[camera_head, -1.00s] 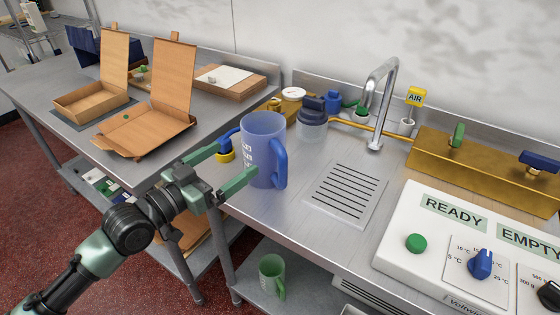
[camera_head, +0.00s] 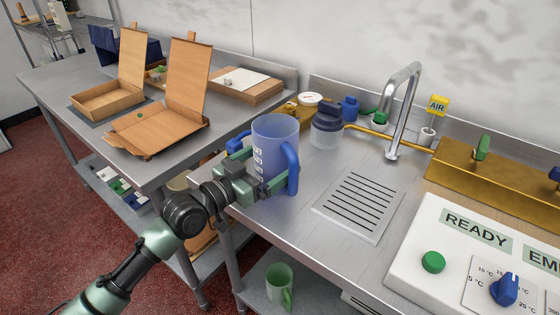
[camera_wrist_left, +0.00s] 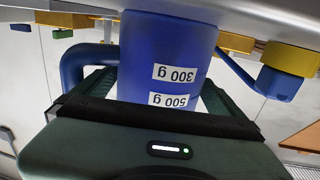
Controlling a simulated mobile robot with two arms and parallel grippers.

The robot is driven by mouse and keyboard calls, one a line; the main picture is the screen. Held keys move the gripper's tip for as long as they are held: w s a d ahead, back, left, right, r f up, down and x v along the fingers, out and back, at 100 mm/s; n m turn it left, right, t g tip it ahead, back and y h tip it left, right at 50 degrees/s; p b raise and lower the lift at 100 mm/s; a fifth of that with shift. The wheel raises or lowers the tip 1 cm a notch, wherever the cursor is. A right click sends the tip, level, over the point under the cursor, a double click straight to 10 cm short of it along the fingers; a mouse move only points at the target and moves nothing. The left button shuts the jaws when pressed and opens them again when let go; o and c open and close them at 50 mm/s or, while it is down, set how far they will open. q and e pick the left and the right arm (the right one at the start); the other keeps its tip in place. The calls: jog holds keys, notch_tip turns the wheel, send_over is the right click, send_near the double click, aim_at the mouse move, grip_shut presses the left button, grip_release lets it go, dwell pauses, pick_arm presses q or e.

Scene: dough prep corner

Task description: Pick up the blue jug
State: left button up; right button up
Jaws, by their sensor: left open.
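The blue jug (camera_head: 272,135) stands upright near the front left edge of the steel counter, its handle (camera_head: 293,168) to the right. My left gripper (camera_head: 267,168) is open at its lower half, with one finger on each side of the jug. In the left wrist view, the jug (camera_wrist_left: 168,45) stands between the spread fingers, with upside-down "300 g" and "500 g" labels facing the palm. Its handle (camera_wrist_left: 72,65) is on the left there. Whether either finger touches the jug cannot be told. My right gripper is not in view.
A clear jar with a dark lid (camera_head: 327,125) stands right behind the jug. A yellow and blue item (camera_wrist_left: 288,70) is close beside it. A drain grate (camera_head: 360,205) and faucet (camera_head: 402,110) are to the right. A green jug (camera_head: 279,288) stands on the shelf below.

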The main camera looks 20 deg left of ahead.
pick_arm(q)
jog(key=shift+w+d, duration=0.25)
jog(key=shift+w, duration=0.1)
jog(key=c, duration=1.4)
jog(key=shift+r, duration=0.15)
notch_tip(320, 180, up, 20)
jog(key=p, duration=0.1)
jog(key=shift+p, duration=0.35)
notch_tip(320, 180, up, 5)
jog(key=p, duration=0.5)
